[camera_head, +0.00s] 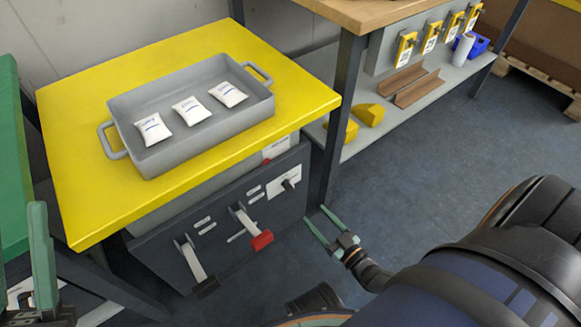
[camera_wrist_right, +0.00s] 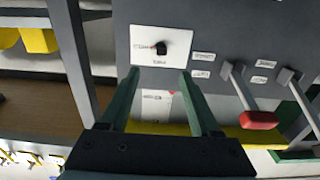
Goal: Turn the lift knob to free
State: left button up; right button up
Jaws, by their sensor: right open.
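The lift knob is a small black knob (camera_head: 289,184) on a white plate on the dark front panel (camera_head: 222,238) of the yellow-topped table. In the right wrist view, which shows the panel upside down, the knob (camera_wrist_right: 161,48) is just beyond the fingertips. My right gripper (camera_head: 316,213) is open and empty, at the lower right of the knob and apart from it. Its two green fingers also show in the wrist view (camera_wrist_right: 158,73). The plate's lettering is too small to read. My left gripper (camera_head: 42,255) shows only partly at the left edge.
A red-ended lever (camera_head: 262,241) and a black-ended lever (camera_head: 206,287) stick out left of the knob. A table leg (camera_head: 335,120) stands right of the panel. A grey tray (camera_head: 195,140) holding three white packets rests on the yellow top (camera_head: 75,110).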

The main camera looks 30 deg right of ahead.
aim_at(291, 189)
jog(key=w+b, duration=0.1)
jog(key=w, duration=0.2)
jog(key=w+b, duration=0.1)
jog(key=w, duration=0.3)
jog(key=w+a, duration=0.1)
jog(key=w, duration=0.3)
jog(key=shift+b, duration=0.4)
jog(key=shift+c, duration=0.3)
grip_shut()
